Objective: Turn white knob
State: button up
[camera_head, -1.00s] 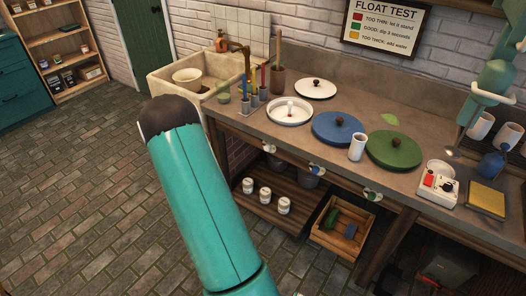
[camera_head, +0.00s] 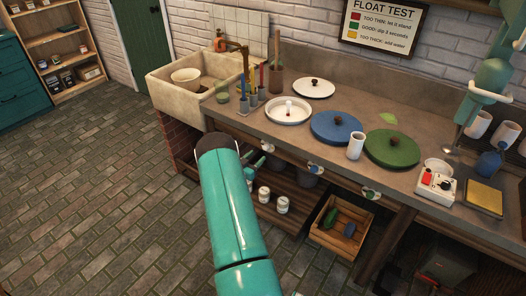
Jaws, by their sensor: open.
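The white knob (camera_head: 268,147) is on the front edge of the workbench, at the left of a row of knobs and below the white lidded pan. My teal arm reaches up from the bottom of the view. Part of my gripper (camera_head: 256,164) shows past the arm's dark end, just left of and below the white knob. It is open and small in the picture. I cannot tell whether it touches the knob.
A blue knob (camera_head: 316,168) and a green knob (camera_head: 369,193) sit farther right on the bench front. White jars (camera_head: 282,204) and a wooden crate (camera_head: 339,228) stand below. A stone sink (camera_head: 178,92) is at the left. The floor at left is clear.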

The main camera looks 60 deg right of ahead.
aim_at(264, 149)
jog(key=d, duration=0.4)
jog(key=s+d, duration=0.1)
jog(key=d, duration=0.1)
jog(key=shift+d, duration=0.1)
jog(key=c, duration=1)
jog(key=shift+w+m, duration=0.1)
jog(key=shift+m, duration=0.2)
jog(key=m, duration=1.1)
jog(key=shift+w, duration=0.1)
